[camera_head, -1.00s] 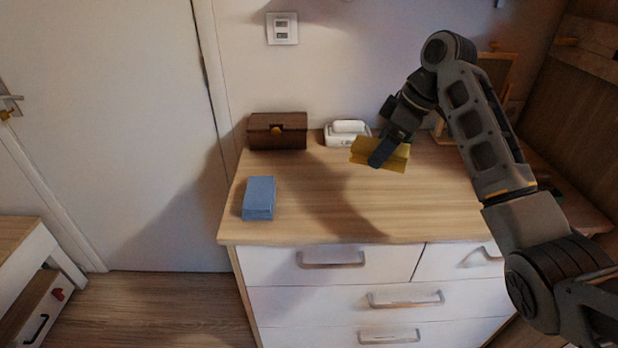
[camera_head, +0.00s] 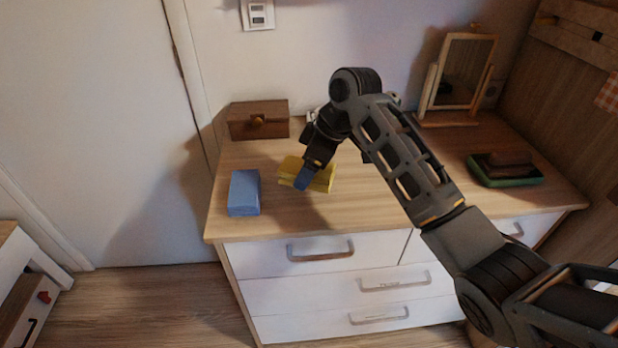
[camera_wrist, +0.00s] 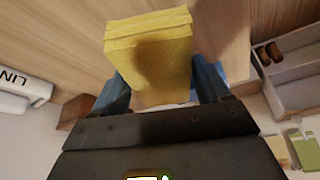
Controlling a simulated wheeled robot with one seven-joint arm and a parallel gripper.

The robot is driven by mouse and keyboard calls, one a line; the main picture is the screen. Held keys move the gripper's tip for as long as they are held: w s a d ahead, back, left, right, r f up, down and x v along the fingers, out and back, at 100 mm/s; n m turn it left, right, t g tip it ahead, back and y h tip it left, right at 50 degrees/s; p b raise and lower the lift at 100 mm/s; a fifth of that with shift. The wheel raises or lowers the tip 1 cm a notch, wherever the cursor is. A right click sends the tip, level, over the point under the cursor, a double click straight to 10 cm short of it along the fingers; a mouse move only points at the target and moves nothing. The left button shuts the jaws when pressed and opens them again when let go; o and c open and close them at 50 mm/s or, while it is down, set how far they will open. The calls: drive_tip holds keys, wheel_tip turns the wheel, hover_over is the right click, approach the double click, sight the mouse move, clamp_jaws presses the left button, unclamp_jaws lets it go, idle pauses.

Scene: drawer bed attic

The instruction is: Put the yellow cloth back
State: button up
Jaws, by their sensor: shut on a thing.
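The yellow cloth (camera_head: 321,179) is a folded block held by my gripper (camera_head: 305,177) just above or at the dresser top; I cannot tell whether it touches the wood. In the wrist view the yellow cloth (camera_wrist: 152,60) sits between the two blue fingers of my gripper (camera_wrist: 163,88), which are shut on it. A folded blue cloth (camera_head: 244,192) lies on the dresser top (camera_head: 275,222), to the left of the yellow cloth with a small gap between them.
A brown wooden box (camera_head: 258,120) stands at the back left. A mirror (camera_head: 467,72) stands at the back right. A green tray (camera_head: 505,178) with dark items sits on the right.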

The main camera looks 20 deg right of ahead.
drive_tip(key=shift+f, duration=1.95)
drive_tip(key=shift+f, duration=0.1)
drive_tip(key=o, duration=0.9)
drive_tip(key=v, duration=1.2)
drive_tip(key=shift+b, duration=0.4)
